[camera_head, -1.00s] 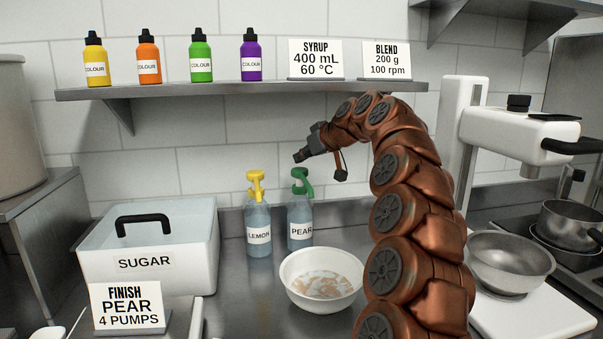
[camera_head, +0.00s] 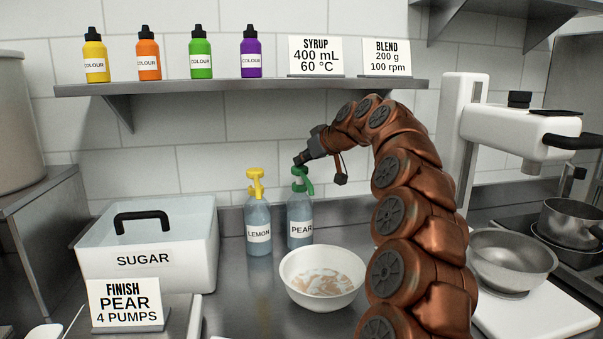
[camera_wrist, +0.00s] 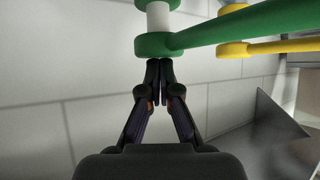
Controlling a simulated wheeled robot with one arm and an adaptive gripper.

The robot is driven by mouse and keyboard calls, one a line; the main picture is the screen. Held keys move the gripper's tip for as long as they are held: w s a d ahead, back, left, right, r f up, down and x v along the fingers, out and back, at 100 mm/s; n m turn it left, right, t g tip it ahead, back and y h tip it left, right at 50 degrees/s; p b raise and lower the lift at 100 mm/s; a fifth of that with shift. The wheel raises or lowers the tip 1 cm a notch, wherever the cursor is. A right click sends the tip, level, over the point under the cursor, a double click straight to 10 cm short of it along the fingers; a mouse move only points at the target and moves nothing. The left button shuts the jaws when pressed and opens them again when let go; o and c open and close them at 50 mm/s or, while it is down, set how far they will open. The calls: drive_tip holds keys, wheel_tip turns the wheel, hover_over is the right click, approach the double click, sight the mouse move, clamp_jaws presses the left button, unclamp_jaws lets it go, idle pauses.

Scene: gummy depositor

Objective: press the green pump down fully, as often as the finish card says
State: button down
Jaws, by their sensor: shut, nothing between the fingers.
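The green pump (camera_head: 303,184) sits on the bottle labelled PEAR (camera_head: 300,230), which stands upright on the counter at the back. My gripper (camera_head: 299,160) is shut and empty, right at the top of the green pump in the head view. In the wrist view its closed fingertips (camera_wrist: 159,63) are at the edge of the green pump head (camera_wrist: 155,45); I cannot tell whether they touch. A white stem (camera_wrist: 158,17) shows there. The finish card (camera_head: 126,304) reads FINISH, PEAR, 4 PUMPS.
The yellow-pumped LEMON bottle (camera_head: 258,228) stands close left of the PEAR bottle. A white bowl (camera_head: 319,295) with pale and orange contents is in front. The SUGAR bin (camera_head: 145,262) is at left. A shelf (camera_head: 240,87) with colour bottles is above.

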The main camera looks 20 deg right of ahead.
drive_tip(key=shift+f+b, duration=0.6)
drive_tip(key=shift+f, duration=0.65)
drive_tip(key=shift+f+b, duration=0.1)
drive_tip(key=shift+b, duration=0.2)
drive_tip(key=shift+r+p, duration=1.3)
drive_tip(key=shift+r, duration=0.8)
